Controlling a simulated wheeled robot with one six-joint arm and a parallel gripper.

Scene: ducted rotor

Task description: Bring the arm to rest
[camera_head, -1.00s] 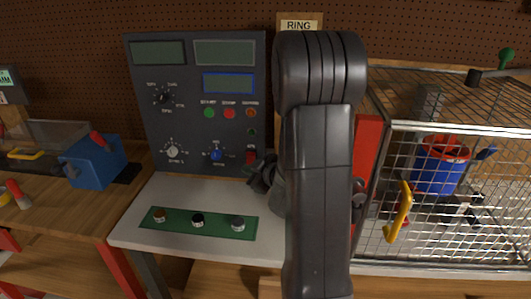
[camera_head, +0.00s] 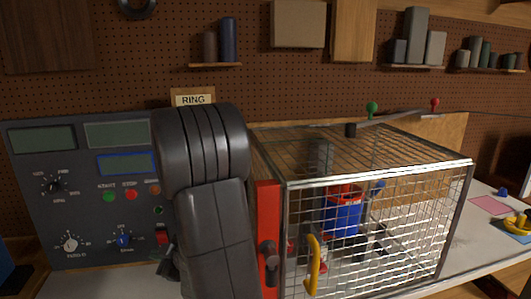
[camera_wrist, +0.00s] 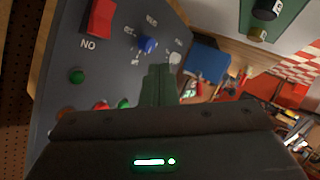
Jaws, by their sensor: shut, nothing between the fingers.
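My arm stands upright in the head view, in front of the right edge of the dark control panel (camera_head: 85,190). My gripper (camera_wrist: 158,82) shows in the wrist view with its two fingers together and nothing between them. It hangs in front of the panel, close to the blue knob (camera_wrist: 148,45) and the red switch (camera_wrist: 99,17). I cannot tell the exact gap to the panel. In the head view the gripper is mostly hidden behind my arm; only a dark part shows low at its left.
A wire mesh cage (camera_head: 455,200) with a red post (camera_head: 268,225) and yellow handle (camera_head: 313,265) stands right of my arm. A blue and red container (camera_head: 343,215) is inside. The wrist view shows a green strip with knobs (camera_wrist: 285,22) and a blue box (camera_wrist: 208,62).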

